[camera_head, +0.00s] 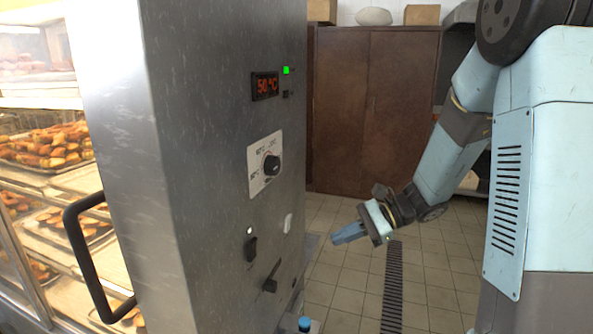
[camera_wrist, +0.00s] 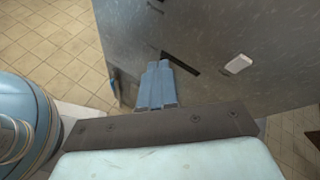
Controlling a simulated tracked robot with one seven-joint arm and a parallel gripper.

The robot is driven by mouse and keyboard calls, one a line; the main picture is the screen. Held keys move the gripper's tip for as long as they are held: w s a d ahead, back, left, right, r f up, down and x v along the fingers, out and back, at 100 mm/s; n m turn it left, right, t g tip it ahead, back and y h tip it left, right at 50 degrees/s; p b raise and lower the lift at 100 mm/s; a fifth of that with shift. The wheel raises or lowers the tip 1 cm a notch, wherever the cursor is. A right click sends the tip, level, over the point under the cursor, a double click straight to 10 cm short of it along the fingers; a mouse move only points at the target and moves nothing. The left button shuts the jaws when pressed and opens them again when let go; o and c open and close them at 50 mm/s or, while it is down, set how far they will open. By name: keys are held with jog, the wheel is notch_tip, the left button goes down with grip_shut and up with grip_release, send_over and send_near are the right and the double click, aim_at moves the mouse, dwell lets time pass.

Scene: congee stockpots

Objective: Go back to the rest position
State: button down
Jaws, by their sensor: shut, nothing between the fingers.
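My gripper (camera_head: 349,234) is in the head view, right of the metal cabinet's control panel and above the tiled floor. Its blue fingers (camera_wrist: 156,84) are together in the wrist view, with nothing between them. In the wrist view the fingers point towards the grey side (camera_wrist: 226,62) of the cabinet. A gap shows between my gripper and the panel in the head view. My arm reaches down and left from the upper right.
The metal display cabinet (camera_head: 212,182) holds pastry trays (camera_head: 75,183) and has a black handle (camera_head: 84,262), a lit 50 °C display (camera_head: 265,86), a dial (camera_head: 271,166) and switches (camera_head: 250,246). A brown cupboard (camera_head: 372,112) stands behind. Tiled floor (camera_head: 436,262) with a drain grate (camera_head: 392,290) is clear.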

jog(key=s+d+r+n+t+h, duration=0.3)
jog(key=s+d+r+n+h, duration=0.3)
jog(key=s, duration=0.3)
jog(key=s+d+r+n+t+h, duration=0.3)
jog(key=s+d+r+n+h, duration=0.3)
jog(key=s, duration=0.3)
jog(key=shift+d+r+h, duration=0.15)
jog(key=shift+r+h, duration=0.35)
jog(key=shift+r, duration=0.25)
